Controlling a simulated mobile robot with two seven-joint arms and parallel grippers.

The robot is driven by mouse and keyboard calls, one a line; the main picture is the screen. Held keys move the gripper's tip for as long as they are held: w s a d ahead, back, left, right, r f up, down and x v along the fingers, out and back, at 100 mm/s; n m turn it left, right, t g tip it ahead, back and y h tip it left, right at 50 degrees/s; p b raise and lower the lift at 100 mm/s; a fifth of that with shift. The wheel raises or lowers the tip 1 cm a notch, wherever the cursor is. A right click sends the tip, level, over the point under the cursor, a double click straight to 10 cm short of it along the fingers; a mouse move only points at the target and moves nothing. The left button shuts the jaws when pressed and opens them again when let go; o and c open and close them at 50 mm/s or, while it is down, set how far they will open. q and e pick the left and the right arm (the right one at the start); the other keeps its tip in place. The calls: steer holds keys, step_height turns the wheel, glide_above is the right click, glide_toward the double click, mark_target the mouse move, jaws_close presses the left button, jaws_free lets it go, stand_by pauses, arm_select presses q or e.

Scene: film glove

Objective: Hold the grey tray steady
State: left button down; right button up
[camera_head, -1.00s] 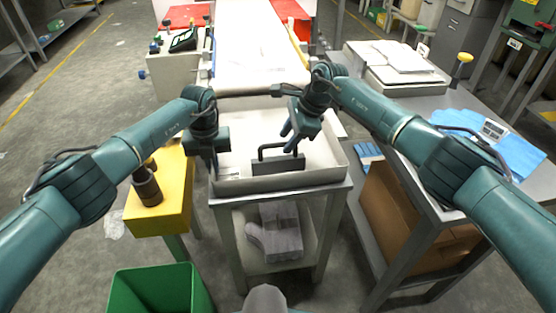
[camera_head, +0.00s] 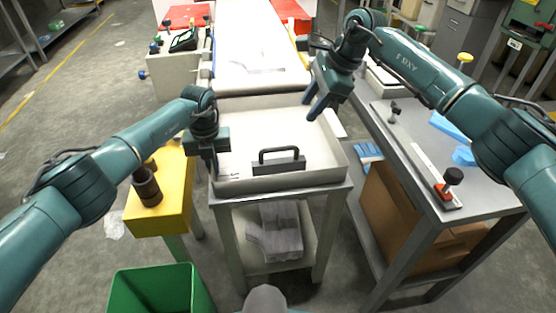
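The grey tray (camera_head: 230,184) is a shallow open box on a metal stand in the middle. A dark block with a black loop handle (camera_head: 280,161) stands inside it near the front wall. My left gripper (camera_head: 212,176) points down at the tray's left wall. Its fingers overlap the wall, and I cannot tell whether they are closed on it. My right gripper (camera_head: 317,112) is open and empty, above the back right part of the tray and clear of the handle.
A yellow box (camera_head: 172,208) with a dark bottle stands to the left, and a green bin (camera_head: 160,288) at the front left. A grey table (camera_head: 412,190) with blue sheets and a red-based, black-knobbed tool (camera_head: 449,188) stands to the right. A white belt surface (camera_head: 262,50) lies behind.

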arm_select(q)
steer(key=c, duration=1.6)
jaws_free()
steer(key=shift+o, duration=0.2)
steer(key=shift+r, duration=0.1)
step_height(320, 180, up, 12)
steer(key=shift+f, duration=0.1)
steer(key=shift+d, duration=0.1)
